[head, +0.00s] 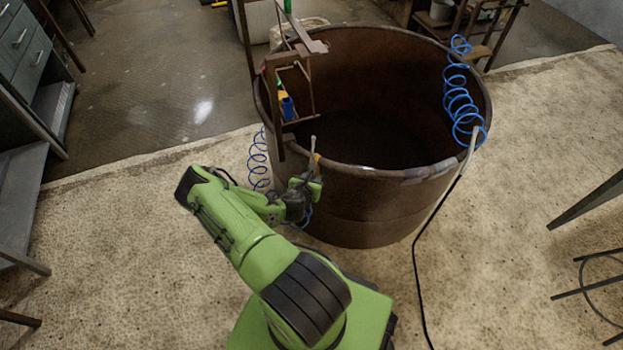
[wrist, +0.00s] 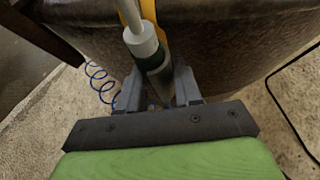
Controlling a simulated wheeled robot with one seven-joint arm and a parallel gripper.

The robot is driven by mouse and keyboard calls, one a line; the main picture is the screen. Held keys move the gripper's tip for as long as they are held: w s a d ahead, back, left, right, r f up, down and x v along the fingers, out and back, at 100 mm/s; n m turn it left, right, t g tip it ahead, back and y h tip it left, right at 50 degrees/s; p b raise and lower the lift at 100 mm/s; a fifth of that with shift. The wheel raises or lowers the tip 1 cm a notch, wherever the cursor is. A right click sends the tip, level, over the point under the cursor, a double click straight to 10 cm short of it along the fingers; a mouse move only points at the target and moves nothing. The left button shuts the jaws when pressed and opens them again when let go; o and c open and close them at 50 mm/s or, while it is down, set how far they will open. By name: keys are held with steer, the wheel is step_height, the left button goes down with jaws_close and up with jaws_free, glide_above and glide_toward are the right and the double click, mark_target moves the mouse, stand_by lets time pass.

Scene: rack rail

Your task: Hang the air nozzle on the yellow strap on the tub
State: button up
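The air nozzle (wrist: 146,45) has a pale tip and a dark green-grey body; it stands between the fingers of my gripper (wrist: 158,88), which look shut on it. In the head view my gripper (head: 302,190) is just outside the near wall of the rusty brown tub (head: 365,205), and the pale nozzle tip (head: 313,145) points up at the rim. The yellow strap (wrist: 131,14) is on the tub, right behind the nozzle tip; it also shows in the head view (head: 317,159). Whether nozzle and strap touch cannot be told.
A blue coiled hose (head: 258,160) hangs left of the tub, and another blue coil (head: 459,95) is on its right rim with a black cable (head: 416,255). A rusty frame (head: 290,75) stands at the tub's left rim. The floor at right front is partly clear.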

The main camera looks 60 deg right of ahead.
steer(key=o, duration=0.5)
steer(key=shift+o, duration=0.2)
steer(key=p+v, duration=0.2)
steer(key=v, duration=1)
